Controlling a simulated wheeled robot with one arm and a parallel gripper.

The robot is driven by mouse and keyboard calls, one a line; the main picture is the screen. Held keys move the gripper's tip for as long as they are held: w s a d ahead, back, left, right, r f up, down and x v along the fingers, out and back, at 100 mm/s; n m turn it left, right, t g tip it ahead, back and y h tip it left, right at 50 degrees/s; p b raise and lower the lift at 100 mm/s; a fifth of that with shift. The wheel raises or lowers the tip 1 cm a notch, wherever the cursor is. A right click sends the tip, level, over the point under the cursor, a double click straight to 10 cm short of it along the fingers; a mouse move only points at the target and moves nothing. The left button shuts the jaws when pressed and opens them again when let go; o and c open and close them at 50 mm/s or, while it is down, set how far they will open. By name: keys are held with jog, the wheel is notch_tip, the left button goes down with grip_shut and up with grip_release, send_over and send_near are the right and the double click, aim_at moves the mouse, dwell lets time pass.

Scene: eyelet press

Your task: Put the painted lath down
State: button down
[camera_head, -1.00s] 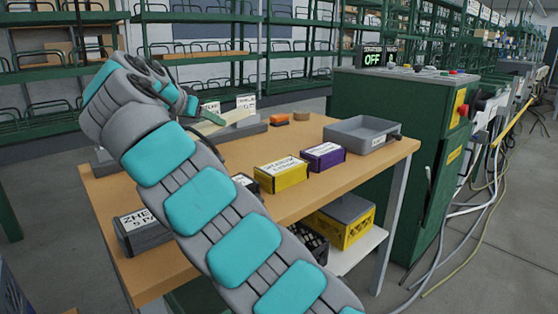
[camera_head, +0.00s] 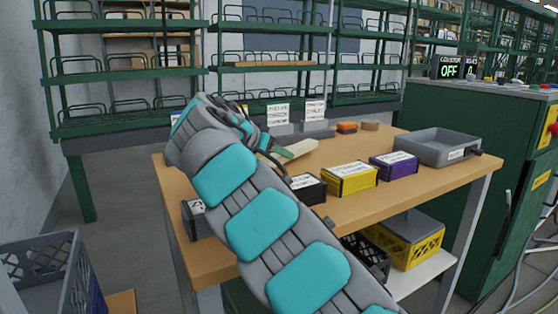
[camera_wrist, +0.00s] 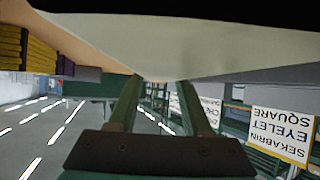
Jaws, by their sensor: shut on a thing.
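The painted lath (camera_head: 300,150) is a pale cream strip at my gripper's tip, over the back left part of the wooden table (camera_head: 440,187). My gripper (camera_head: 282,154) is shut on it; my own arm hides part of the hand. In the wrist view, the lath (camera_wrist: 170,45) spans the top as a wide pale surface, and my dark green gripper fingers (camera_wrist: 155,85) reach up to it. I cannot tell whether the lath touches the tabletop.
A black labelled box (camera_head: 309,189), a yellow box (camera_head: 350,179), a purple box (camera_head: 394,165) and a grey tray (camera_head: 452,160) stand on the table. Two white label cards stand behind. A green cabinet (camera_head: 470,115) is at right; a grey crate (camera_head: 45,275) is at lower left.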

jog(key=shift+f, duration=0.75)
jog(key=shift+f, duration=0.15)
jog(key=shift+c, duration=1.7)
grip_release()
jog(key=shift+r, duration=0.25)
jog(key=v, duration=1.2)
jog(key=shift+d+p, duration=0.1)
jog(key=shift+p, duration=0.2)
